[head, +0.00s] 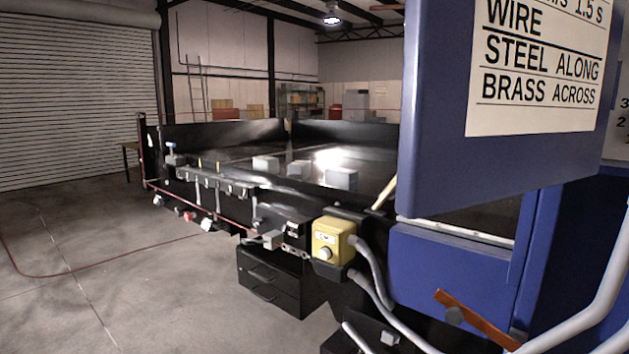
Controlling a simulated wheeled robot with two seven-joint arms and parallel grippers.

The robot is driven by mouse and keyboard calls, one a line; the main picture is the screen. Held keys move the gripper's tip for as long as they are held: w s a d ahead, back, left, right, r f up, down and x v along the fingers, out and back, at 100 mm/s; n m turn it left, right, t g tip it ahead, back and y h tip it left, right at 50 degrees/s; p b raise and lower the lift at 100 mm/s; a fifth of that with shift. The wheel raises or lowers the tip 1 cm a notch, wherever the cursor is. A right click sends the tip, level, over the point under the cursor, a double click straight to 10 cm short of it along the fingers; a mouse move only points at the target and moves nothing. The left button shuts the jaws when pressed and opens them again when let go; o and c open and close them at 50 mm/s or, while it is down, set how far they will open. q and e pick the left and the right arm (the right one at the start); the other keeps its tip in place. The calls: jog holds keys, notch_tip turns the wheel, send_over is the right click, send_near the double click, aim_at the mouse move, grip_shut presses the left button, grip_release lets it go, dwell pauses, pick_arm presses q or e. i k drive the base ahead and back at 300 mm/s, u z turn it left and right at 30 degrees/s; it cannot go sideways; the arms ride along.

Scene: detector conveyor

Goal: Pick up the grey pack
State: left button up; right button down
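Neither of my grippers shows in this view.
The black conveyor has raised side walls (345,133). A blue machine with a lettered sign (535,65) blocks the right side. A yellow control box (333,240) and a black drawer unit (270,278) stand at the near side. The floor (110,250) at left is mostly open.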

aim_at(347, 179)
jog(key=u, duration=1.85)
jog(key=i, duration=1.95)
jog(key=z, duration=2.6)
